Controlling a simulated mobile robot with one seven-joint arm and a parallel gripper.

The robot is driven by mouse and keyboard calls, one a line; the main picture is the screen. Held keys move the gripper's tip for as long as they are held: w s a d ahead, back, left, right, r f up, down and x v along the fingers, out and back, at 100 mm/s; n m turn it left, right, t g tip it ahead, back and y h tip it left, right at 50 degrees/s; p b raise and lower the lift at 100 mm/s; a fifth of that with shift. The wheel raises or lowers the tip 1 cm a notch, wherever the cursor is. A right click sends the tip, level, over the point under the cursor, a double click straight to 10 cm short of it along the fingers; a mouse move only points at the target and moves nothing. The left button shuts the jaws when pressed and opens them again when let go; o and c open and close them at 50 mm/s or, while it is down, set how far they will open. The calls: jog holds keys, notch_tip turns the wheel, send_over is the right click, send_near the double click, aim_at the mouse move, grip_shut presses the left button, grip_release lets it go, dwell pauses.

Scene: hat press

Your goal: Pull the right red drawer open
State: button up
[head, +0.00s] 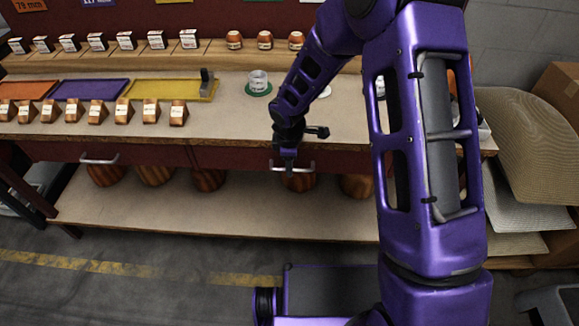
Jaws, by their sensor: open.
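The right red drawer (230,158) is a dark red front under the bench top and looks closed. Its silver bar handle (309,167) shows below the bench edge. My gripper (290,163) is open and points down at the middle of this handle. Its fingertips overlap the handle in the picture; I cannot tell whether they touch it or straddle it. My purple arm hides the right part of the drawer front.
The left drawer's handle (99,160) is at the left. The bench top (225,125) holds coloured trays, several small wooden blocks and a cup (258,80) on a green disc. Copper-coloured forms stand on the lower shelf (240,215). Woven sheets (530,140) are at the right.

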jog(key=shift+w+f, duration=0.1)
jog(key=shift+f, duration=0.4)
grip_shut()
dwell(1.2)
